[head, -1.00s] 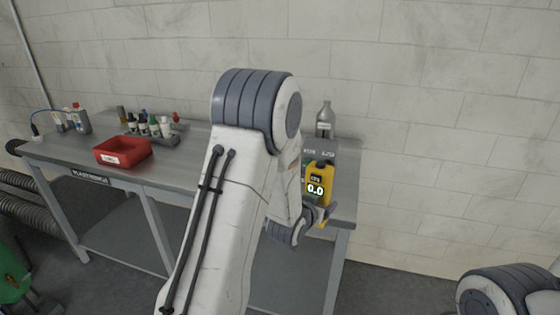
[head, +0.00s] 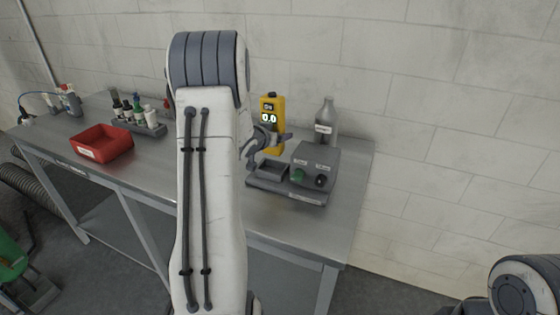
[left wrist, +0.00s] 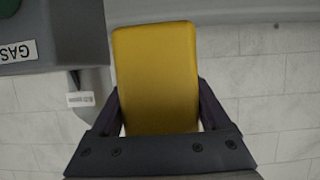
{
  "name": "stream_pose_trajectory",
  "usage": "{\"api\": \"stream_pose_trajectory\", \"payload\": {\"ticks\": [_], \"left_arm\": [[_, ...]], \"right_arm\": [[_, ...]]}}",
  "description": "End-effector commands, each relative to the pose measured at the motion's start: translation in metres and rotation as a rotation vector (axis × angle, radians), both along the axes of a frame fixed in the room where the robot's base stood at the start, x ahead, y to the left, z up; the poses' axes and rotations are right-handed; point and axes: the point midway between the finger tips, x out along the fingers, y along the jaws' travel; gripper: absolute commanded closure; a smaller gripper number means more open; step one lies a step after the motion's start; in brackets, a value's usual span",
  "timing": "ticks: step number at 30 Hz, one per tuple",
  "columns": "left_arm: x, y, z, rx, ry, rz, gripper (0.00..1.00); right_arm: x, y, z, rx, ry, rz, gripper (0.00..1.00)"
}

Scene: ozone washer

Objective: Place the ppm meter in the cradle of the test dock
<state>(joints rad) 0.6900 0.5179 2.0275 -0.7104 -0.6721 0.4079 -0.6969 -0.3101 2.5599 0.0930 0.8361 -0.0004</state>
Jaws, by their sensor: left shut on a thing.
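The yellow ppm meter (head: 272,104) is upright in my left gripper (head: 270,143), its display reading 0.0. In the left wrist view the meter (left wrist: 155,75) shows as a plain yellow block between the two fingers of the left gripper (left wrist: 158,108), which is shut on it. The grey test dock (head: 318,160) stands on the bench at the right, with a shallow open cradle (head: 271,168) at its left side. The meter is above and behind the cradle, apart from it. My right gripper is out of view; only part of my right arm shows at the lower right.
A grey bottle (head: 326,120) stands behind the dock. A red bin (head: 103,143) and a rack of small bottles (head: 140,127) are on the left of the metal bench (head: 345,190). The bench top right of the dock is clear.

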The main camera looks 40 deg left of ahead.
Motion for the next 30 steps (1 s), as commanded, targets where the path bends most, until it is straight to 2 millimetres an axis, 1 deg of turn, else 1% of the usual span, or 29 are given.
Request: {"api": "stream_pose_trajectory", "payload": {"ticks": [1, 3, 6, 8, 15, 18, 25, 29, 30], "left_arm": [[-0.001, 0.001, -0.013, -0.005, 0.004, 0.003, 0.91], [-0.001, 0.001, -0.025, -0.005, 0.003, 0.004, 0.91], [-0.001, 0.001, -0.036, -0.002, 0.001, 0.003, 0.91], [-0.001, 0.001, -0.04, -0.001, 0.0, 0.003, 0.91], [0.0, 0.0, -0.072, -0.002, 0.001, -0.001, 0.91], [0.001, -0.001, -0.077, 0.0, -0.001, 0.0, 0.91], [0.001, -0.001, -0.077, 0.001, -0.002, 0.0, 0.91], [0.001, -0.001, -0.082, 0.001, -0.002, 0.0, 0.91], [0.0, -0.001, -0.08, 0.001, 0.0, 0.0, 0.05]], "right_arm": [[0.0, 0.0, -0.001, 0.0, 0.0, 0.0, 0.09], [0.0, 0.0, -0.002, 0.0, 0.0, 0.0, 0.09], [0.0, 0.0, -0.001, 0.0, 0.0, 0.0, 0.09], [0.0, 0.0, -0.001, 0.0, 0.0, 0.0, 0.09], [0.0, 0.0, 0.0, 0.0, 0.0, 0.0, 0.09], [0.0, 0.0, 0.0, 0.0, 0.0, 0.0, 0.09], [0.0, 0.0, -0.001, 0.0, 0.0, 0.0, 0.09], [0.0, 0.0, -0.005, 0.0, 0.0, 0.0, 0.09], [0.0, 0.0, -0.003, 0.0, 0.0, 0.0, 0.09]]}}
